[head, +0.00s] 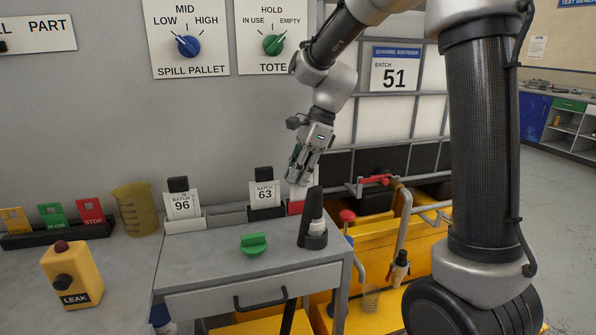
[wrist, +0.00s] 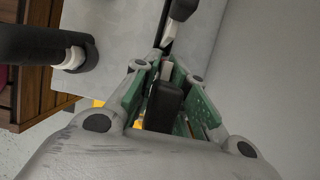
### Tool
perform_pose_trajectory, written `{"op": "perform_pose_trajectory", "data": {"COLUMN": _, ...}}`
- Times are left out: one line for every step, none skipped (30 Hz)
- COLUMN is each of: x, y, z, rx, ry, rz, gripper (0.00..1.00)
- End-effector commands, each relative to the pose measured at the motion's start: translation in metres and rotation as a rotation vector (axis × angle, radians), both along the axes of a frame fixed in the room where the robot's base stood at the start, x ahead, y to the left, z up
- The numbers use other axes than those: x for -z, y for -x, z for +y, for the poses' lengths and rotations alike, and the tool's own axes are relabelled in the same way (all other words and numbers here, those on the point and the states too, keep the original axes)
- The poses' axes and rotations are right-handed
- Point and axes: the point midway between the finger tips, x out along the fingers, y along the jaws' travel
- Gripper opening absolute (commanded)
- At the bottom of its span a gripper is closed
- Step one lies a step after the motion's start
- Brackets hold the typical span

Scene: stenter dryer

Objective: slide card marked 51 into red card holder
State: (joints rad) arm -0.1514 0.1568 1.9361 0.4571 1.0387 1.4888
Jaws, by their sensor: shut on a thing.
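My gripper (head: 301,172) points down over the back right of the grey worktable. In the wrist view its green-padded fingers (wrist: 160,98) are closed around a black tab (wrist: 164,106), like the tabs on the other cards. Below the fingers in the head view a white card (head: 298,190) shows; its number cannot be read.
Card 63 (head: 265,195) stands in a black holder left of the red one; card 96 (head: 182,205) stands in a white holder farther left. A green knob (head: 253,244) sits on the tabletop. A batch 51 sign (head: 394,75) hangs behind.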

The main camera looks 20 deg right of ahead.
Motion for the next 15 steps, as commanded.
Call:
{"op": "perform_pose_trajectory", "data": {"x": 0.001, "y": 0.0, "z": 0.0, "rx": 0.0, "ry": 0.0, "rz": 0.0, "gripper": 0.0}}
{"op": "perform_pose_trajectory", "data": {"x": 0.002, "y": 0.0, "z": 0.0, "rx": 0.0, "ry": 0.0, "rz": 0.0, "gripper": 0.0}}
{"op": "perform_pose_trajectory", "data": {"x": 0.003, "y": 0.0, "z": 0.0, "rx": 0.0, "ry": 0.0, "rz": 0.0, "gripper": 0.0}}
{"op": "perform_pose_trajectory", "data": {"x": 0.004, "y": 0.0, "z": 0.0, "rx": 0.0, "ry": 0.0, "rz": 0.0, "gripper": 0.0}}
{"op": "perform_pose_trajectory", "data": {"x": 0.004, "y": 0.0, "z": 0.0, "rx": 0.0, "ry": 0.0, "rz": 0.0, "gripper": 0.0}}
{"op": "perform_pose_trajectory", "data": {"x": 0.005, "y": 0.0, "z": 0.0, "rx": 0.0, "ry": 0.0, "rz": 0.0, "gripper": 0.0}}
{"op": "perform_pose_trajectory", "data": {"x": 0.006, "y": 0.0, "z": 0.0, "rx": 0.0, "ry": 0.0, "rz": 0.0, "gripper": 0.0}}
{"op": "perform_pose_trajectory", "data": {"x": 0.007, "y": 0.0, "z": 0.0, "rx": 0.0, "ry": 0.0, "rz": 0.0, "gripper": 0.0}}
{"op": "perform_pose_trajectory", "data": {"x": 0.008, "y": 0.0, "z": 0.0, "rx": 0.0, "ry": 0.0, "rz": 0.0, "gripper": 0.0}}
{"op": "perform_pose_trajectory", "data": {"x": 0.008, "y": 0.0, "z": 0.0, "rx": 0.0, "ry": 0.0, "rz": 0.0, "gripper": 0.0}}
{"op": "perform_pose_trajectory", "data": {"x": 0.009, "y": 0.0, "z": 0.0, "rx": 0.0, "ry": 0.0, "rz": 0.0, "gripper": 0.0}}
{"op": "perform_pose_trajectory", "data": {"x": 0.01, "y": 0.0, "z": 0.0, "rx": -0.001, "ry": 0.0, "rz": 0.0, "gripper": 0.0}}
{"op": "perform_pose_trajectory", "data": {"x": 0.011, "y": 0.0, "z": 0.0, "rx": -0.001, "ry": 0.0, "rz": 0.0, "gripper": 0.0}}
{"op": "perform_pose_trajectory", "data": {"x": 0.012, "y": 0.0, "z": 0.0, "rx": -0.001, "ry": 0.0, "rz": 0.0, "gripper": 0.0}}
{"op": "perform_pose_trajectory", "data": {"x": 0.013, "y": 0.0, "z": 0.0, "rx": -0.001, "ry": 0.0, "rz": 0.0, "gripper": 0.0}}
